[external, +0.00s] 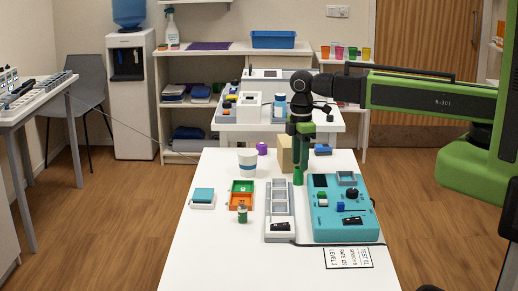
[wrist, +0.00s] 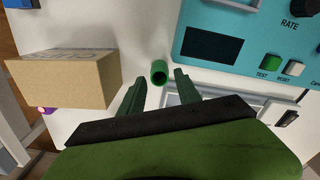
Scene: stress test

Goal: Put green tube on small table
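The green tube (external: 298,177) stands upright on the white main table, left of the teal test panel. In the wrist view, its open round end (wrist: 159,72) shows between and just beyond the fingertips. My gripper (external: 302,160) points down over the tube, its green fingers apart. In the wrist view, my gripper (wrist: 159,86) is open, one finger on each side of the tube's near end, with nothing held. A smaller white table (external: 228,127) stands behind the main table and carries several devices and containers.
The teal panel (external: 347,222) is close on the right. A cardboard box (wrist: 70,80) stands close on the left in the wrist view. A grey tray (external: 279,210), white cup (external: 247,162) and small green and orange bins (external: 241,201) are nearby. The main table's front left is clear.

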